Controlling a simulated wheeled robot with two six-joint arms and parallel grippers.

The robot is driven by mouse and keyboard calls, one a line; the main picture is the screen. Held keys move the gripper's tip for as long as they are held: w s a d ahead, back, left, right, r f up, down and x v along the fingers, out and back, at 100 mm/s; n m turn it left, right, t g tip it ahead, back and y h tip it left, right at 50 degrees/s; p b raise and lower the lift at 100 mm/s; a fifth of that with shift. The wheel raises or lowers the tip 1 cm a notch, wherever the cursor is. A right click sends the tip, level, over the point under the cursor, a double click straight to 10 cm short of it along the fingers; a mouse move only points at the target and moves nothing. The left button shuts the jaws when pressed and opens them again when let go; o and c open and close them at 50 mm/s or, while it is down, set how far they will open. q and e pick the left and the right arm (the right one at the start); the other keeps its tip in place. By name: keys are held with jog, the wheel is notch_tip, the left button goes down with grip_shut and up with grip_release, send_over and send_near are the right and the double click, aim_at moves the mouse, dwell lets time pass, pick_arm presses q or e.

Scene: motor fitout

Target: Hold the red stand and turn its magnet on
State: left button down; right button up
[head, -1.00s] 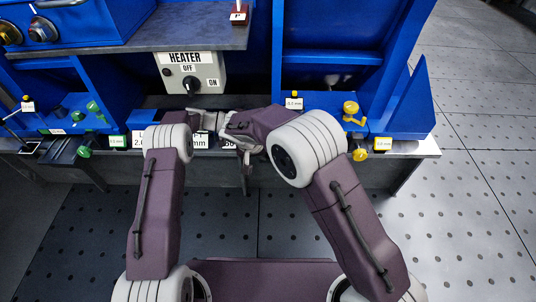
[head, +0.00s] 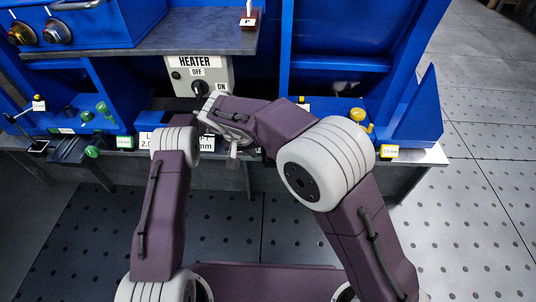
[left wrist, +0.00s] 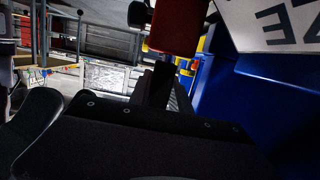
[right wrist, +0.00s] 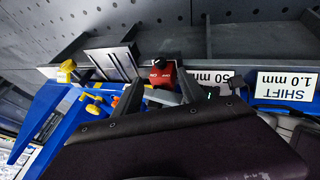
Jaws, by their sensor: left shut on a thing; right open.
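The red stand (right wrist: 161,79), a small red block with a dark knob (right wrist: 162,63) on it, sits between the fingers of my right gripper (right wrist: 158,88) in the right wrist view. That gripper is open. In the left wrist view a red part of the stand (left wrist: 175,27) hangs at the top edge with a dark knob (left wrist: 139,13) beside it. My left gripper (left wrist: 166,82) is shut on it from below. In the head view my right gripper (head: 222,113) is near the bench's front edge; my left gripper and the stand are hidden behind my arms.
A grey heater box (head: 198,77) with a switch stands just behind my grippers. Blue fixtures (head: 345,100) with yellow knobs are at the right, and green knobs (head: 92,151) are at the left. White label plates (right wrist: 286,85) line the bench edge.

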jog(key=shift+s+a+r, duration=0.15)
jog(key=shift+s+r, duration=0.05)
jog(key=shift+r, duration=0.2)
notch_tip(320, 180, down, 3)
jog(key=s+a+n+y, duration=0.1)
jog(key=a+n+y, duration=0.1)
jog(key=a, duration=0.1)
jog(key=w+d+r+m+y, duration=0.1)
jog(key=d+r+m+y, duration=0.2)
jog(key=d, duration=0.5)
jog(key=d+x, duration=0.1)
jog(key=x, duration=1)
jog(key=shift+w+f+h, duration=0.15)
jog(key=shift+f+h, duration=0.05)
jog(key=shift+h, duration=0.1)
jog(key=shift+a, duration=0.15)
jog(key=shift+c, duration=0.3)
grip_shut()
